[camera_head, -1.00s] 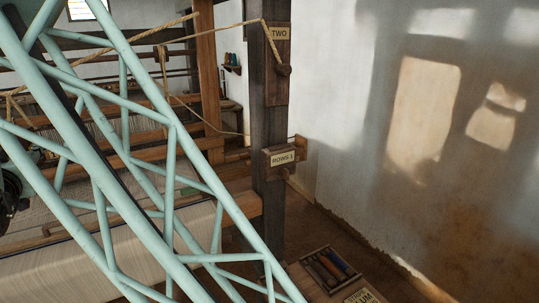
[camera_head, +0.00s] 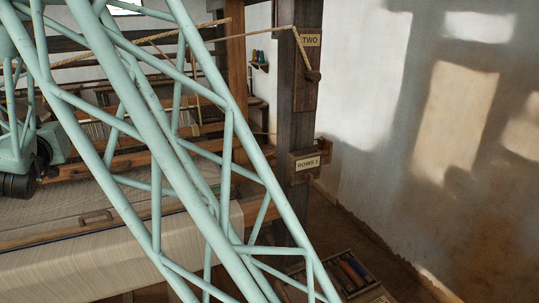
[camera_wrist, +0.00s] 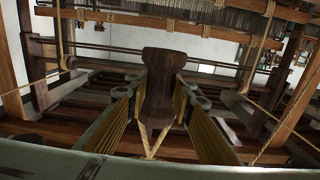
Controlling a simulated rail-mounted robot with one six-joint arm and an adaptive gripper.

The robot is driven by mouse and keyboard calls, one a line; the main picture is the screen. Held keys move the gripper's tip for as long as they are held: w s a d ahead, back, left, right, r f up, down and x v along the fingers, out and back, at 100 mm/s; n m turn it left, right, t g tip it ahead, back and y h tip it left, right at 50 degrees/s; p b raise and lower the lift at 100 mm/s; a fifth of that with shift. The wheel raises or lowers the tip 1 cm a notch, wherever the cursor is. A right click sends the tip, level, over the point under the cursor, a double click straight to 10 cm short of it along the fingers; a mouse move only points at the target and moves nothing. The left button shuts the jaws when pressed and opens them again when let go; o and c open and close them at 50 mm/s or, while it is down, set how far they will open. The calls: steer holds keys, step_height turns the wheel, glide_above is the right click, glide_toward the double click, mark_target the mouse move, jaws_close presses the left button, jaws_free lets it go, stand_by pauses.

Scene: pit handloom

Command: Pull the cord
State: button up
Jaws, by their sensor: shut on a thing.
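In the wrist view, my gripper (camera_wrist: 160,88) is shut on a dark wooden handle (camera_wrist: 158,62) with a flared end, which stands between the two yellow-padded fingers. Pale cord strands (camera_wrist: 152,140) show below the handle between the fingers. Where this cord runs on is hidden. In the head view, a light rope (camera_head: 262,28) runs from a post at the right toward the upper left, and its end hangs down to a peg. My gripper is not clear in the head view; my lattice arm covers much of the loom.
A dark post (camera_head: 306,120) carries a "TWO" sign (camera_head: 311,40) and a "ROWS 1" sign (camera_head: 308,163). Woven cloth (camera_head: 70,215) lies at the lower left. An open box of coloured pieces (camera_head: 345,275) is on the floor. The floor along the right wall looks clear.

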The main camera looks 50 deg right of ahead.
steer(key=o, duration=0.9)
steer(key=shift+o, duration=0.2)
steer(key=shift+s, duration=0.1)
steer(key=b+v, duration=0.2)
steer(key=v, duration=0.7)
steer(key=shift+r, duration=0.1)
